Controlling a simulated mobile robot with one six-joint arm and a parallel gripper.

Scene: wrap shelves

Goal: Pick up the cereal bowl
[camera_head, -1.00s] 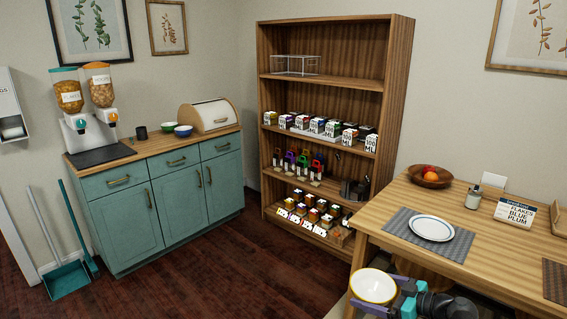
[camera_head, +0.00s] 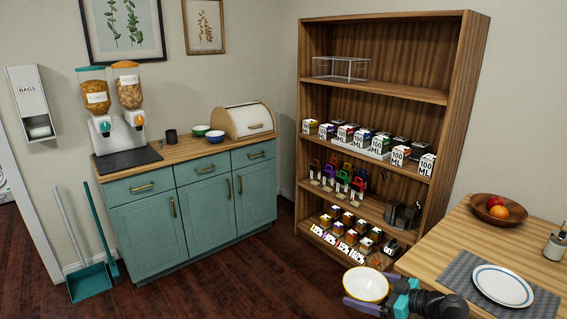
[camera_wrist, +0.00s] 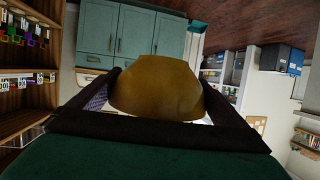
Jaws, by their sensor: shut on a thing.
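A yellow cereal bowl (camera_head: 366,284) with a white inside is held upright at the bottom of the head view, in front of the dining table's left edge. My gripper (camera_head: 376,300) is shut on it at its near side. In the wrist view the bowl (camera_wrist: 158,80) fills the space between the two dark fingers. Two more bowls, one green (camera_head: 200,131) and one blue (camera_head: 215,136), stand on the teal cabinet's top. Part of the held bowl's near side is hidden by my gripper.
The teal cabinet (camera_head: 150,226) bears cereal dispensers (camera_head: 130,92) and a bread box (camera_head: 249,120). A wooden shelf (camera_head: 452,110) holds cartons and small goods. The table (camera_head: 440,262) at right bears a plate (camera_head: 502,286) and fruit bowl (camera_head: 480,204). Floor before the cabinet is clear.

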